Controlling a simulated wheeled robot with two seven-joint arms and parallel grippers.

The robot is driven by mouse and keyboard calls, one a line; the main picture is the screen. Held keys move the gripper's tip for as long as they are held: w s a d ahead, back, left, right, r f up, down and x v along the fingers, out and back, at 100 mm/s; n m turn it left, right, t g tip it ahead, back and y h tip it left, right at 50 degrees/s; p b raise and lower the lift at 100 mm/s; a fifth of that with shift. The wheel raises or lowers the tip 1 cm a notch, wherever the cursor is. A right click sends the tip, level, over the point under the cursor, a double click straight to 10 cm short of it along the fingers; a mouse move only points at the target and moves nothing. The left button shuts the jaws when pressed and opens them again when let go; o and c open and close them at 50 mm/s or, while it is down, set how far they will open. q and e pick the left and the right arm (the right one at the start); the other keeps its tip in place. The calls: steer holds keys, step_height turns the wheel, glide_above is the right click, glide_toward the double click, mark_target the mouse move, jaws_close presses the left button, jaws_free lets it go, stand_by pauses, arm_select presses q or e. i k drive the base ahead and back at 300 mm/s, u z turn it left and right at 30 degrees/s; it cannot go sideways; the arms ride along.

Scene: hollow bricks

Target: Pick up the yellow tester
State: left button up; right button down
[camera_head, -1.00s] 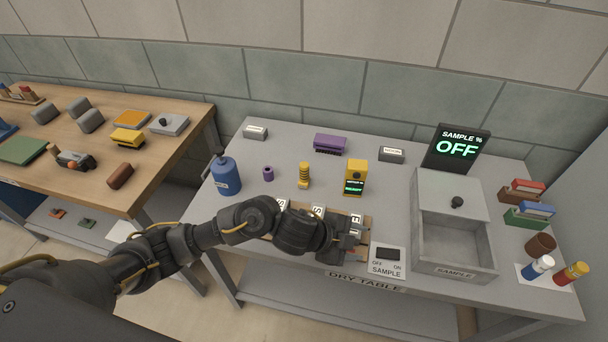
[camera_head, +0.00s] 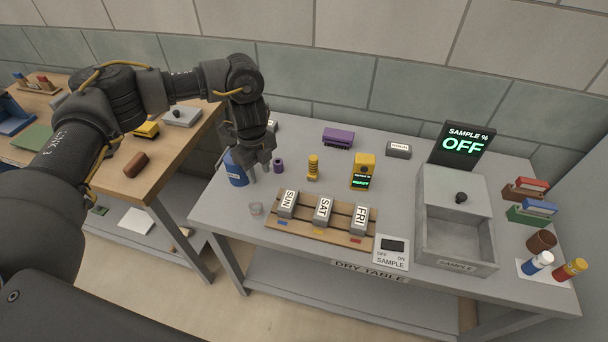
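The yellow tester (camera_head: 364,165) stands upright on the grey dry table, behind the wooden rack, with a small lit green screen on its front. My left gripper (camera_head: 260,178) points down over the left part of the table, in front of the blue bottle (camera_head: 236,172) and beside the small purple cylinder (camera_head: 278,166). Its fingers look apart, with nothing seen between them. It is well to the left of the tester and not touching it. My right gripper is not in view.
A yellow ribbed piece (camera_head: 313,168) stands between gripper and tester. The wooden rack (camera_head: 290,230) holds SUN, SAT and FRI blocks. A purple brush (camera_head: 338,138) and grey block (camera_head: 398,150) lie behind. A grey sample box (camera_head: 455,225) and OFF display (camera_head: 462,147) stand right.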

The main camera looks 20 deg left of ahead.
mark_target(313, 173)
steer(key=k, duration=1.25)
steer(key=z, duration=0.35)
steer(key=i, duration=0.55)
steer(key=z, duration=0.6)
steer(key=i, duration=0.9)
steer(key=u, duration=0.65)
steer(key=i, duration=0.6)
steer(key=u, duration=0.55)
